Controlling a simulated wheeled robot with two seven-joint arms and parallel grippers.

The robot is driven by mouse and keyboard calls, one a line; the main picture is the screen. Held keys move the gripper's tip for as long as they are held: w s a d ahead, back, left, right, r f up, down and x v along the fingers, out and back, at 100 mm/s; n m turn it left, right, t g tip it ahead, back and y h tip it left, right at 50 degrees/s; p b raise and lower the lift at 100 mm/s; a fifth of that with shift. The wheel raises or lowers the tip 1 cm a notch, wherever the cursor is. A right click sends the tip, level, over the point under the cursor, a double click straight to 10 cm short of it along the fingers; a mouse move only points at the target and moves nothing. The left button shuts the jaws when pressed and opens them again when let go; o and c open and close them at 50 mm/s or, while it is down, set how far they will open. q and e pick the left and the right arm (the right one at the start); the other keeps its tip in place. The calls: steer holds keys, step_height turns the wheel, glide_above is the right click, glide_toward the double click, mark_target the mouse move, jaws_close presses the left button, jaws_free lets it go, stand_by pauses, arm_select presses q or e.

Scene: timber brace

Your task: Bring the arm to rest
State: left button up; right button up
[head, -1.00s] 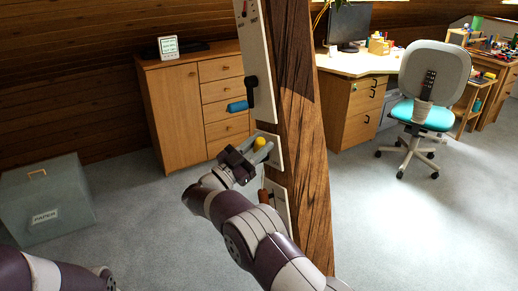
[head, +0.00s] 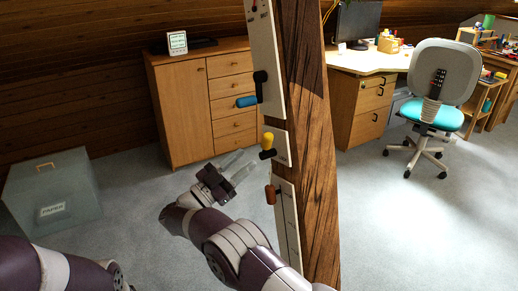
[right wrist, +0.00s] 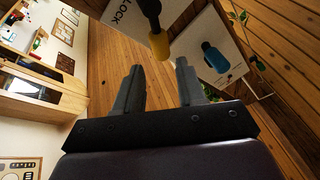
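My right gripper (head: 240,168) is open and empty, in front of the timber brace (head: 318,150) and to the left of its panels. The yellow-tipped lever (head: 268,141) on the middle panel is apart from my fingers and points up. In the right wrist view the open fingers (right wrist: 157,88) show with the yellow knob (right wrist: 160,45) beyond them. A blue-handled lever (head: 246,101) sits on the upper panel and a brown-handled one (head: 270,194) on the lower panel. The left arm shows at the bottom left of the head view, but its gripper is out of view.
A wooden cabinet (head: 180,110) stands behind, with a small display (head: 177,42) on top. A grey paper box (head: 52,190) is on the floor at left. A desk (head: 362,62) and an office chair (head: 440,85) stand at right. Open carpet lies between the box and the brace.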

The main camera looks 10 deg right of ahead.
steer(key=v, duration=0.3)
steer(key=shift+s+a+f, duration=0.15)
steer(key=shift+s+a, duration=0.05)
steer(key=shift+a, duration=0.1)
